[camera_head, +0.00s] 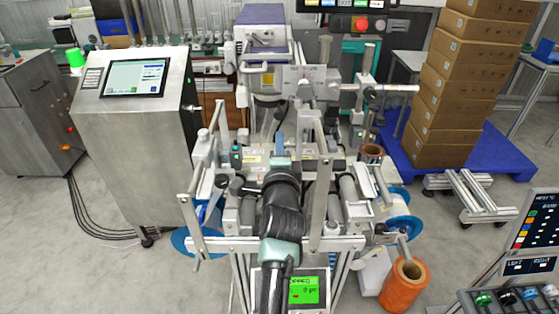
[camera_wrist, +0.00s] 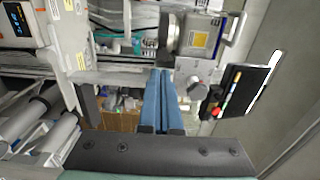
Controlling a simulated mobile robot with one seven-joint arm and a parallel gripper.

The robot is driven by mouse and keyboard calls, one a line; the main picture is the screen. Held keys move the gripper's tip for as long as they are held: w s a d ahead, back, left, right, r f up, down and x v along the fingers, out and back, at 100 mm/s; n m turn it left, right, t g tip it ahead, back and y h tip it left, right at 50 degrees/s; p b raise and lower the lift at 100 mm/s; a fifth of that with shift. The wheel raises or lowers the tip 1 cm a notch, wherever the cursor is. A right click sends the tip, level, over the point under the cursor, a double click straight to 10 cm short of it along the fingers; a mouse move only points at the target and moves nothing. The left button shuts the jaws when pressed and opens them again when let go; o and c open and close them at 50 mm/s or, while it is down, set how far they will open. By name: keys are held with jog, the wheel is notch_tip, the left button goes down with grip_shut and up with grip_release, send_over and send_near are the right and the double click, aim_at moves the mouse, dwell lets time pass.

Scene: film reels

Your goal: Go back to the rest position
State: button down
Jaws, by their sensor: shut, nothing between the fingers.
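My gripper shows in the wrist view as two blue fingers (camera_wrist: 161,100) lying side by side, closed together with nothing between them. In the head view my dark arm reaches forward over the machine, and the blue gripper tip (camera_head: 281,163) shows at the middle of the picture, above the machine bed. An orange film reel (camera_head: 403,286) stands on the floor side at the lower right. A smaller copper-coloured reel (camera_head: 371,152) sits on the machine's right side. Blue discs (camera_head: 405,222) flank the machine low on both sides.
A steel cabinet with a screen (camera_head: 135,78) stands at left. Stacked cartons (camera_head: 465,70) rest on a blue pallet (camera_head: 505,155) at right. Machine posts and rails (camera_head: 326,190) rise close around my arm. A control panel (camera_head: 540,225) is at the lower right. Cables lie on the left floor.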

jog(key=s, duration=0.5)
jog(key=s+r+n+t, duration=0.2)
jog(key=s+r+n, duration=0.2)
jog(key=r, duration=0.8)
jog(key=s+r+n+t, duration=0.2)
jog(key=s+r+n, duration=0.2)
jog(key=r, duration=0.8)
jog(key=s+r+n+t+p, duration=0.1)
jog(key=s+r+n+t, duration=0.4)
jog(key=s+r+n, duration=0.5)
jog(key=s+r, duration=0.7)
jog(key=r, duration=0.2)
jog(key=shift+s+a, duration=0.35)
jog(key=shift+a, duration=0.05)
